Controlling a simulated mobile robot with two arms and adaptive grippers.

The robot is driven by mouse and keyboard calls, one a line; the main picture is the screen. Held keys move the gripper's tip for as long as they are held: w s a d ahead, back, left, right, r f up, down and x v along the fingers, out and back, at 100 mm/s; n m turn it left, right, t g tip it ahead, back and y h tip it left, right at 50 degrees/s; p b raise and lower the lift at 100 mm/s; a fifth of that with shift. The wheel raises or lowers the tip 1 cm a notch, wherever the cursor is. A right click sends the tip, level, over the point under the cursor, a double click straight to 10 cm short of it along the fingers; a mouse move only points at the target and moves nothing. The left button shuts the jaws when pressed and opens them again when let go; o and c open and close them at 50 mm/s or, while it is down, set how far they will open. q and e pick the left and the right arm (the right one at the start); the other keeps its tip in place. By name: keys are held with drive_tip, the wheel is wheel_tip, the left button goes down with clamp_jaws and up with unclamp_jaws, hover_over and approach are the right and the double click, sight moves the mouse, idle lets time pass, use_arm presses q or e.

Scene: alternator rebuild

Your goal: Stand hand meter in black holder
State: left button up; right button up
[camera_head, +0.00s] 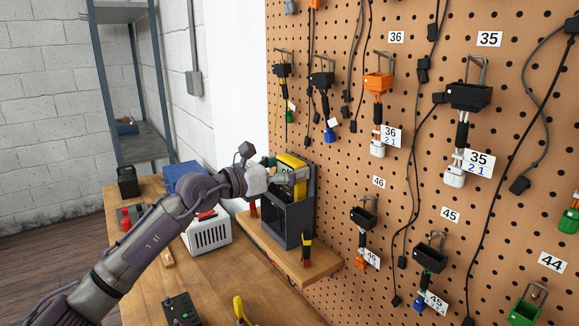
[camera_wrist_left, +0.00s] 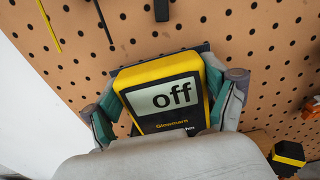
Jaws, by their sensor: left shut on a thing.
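The hand meter (camera_head: 293,162) is yellow and black. In the left wrist view its screen reads "off" (camera_wrist_left: 165,97), and its lower end is hidden by my gripper. The black holder (camera_head: 286,222) is an open-topped box with a taller back, standing on a wooden shelf against the pegboard. My left gripper (camera_head: 285,177) is shut on the meter, with a finger on each side of it in the left wrist view (camera_wrist_left: 168,108). The meter is upright or slightly tilted at the holder's top, before its back. I cannot tell whether its lower end is inside. My right gripper is not in view.
A small yellow and black tool (camera_head: 306,246) stands on the wooden shelf (camera_head: 318,268) right of the holder. A white box (camera_head: 208,232) and a blue box (camera_head: 184,176) are on the bench to the left. Cables and connectors hang on the pegboard (camera_head: 340,190).

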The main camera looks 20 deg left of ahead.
use_arm(q)
drive_tip(key=shift+f, duration=0.35)
idle(0.3)
drive_tip(key=shift+f+b, duration=0.6)
drive_tip(key=shift+b, duration=0.05)
drive_tip(key=o, duration=1)
drive_tip(key=shift+c, duration=0.2)
drive_tip(key=v, duration=1.2)
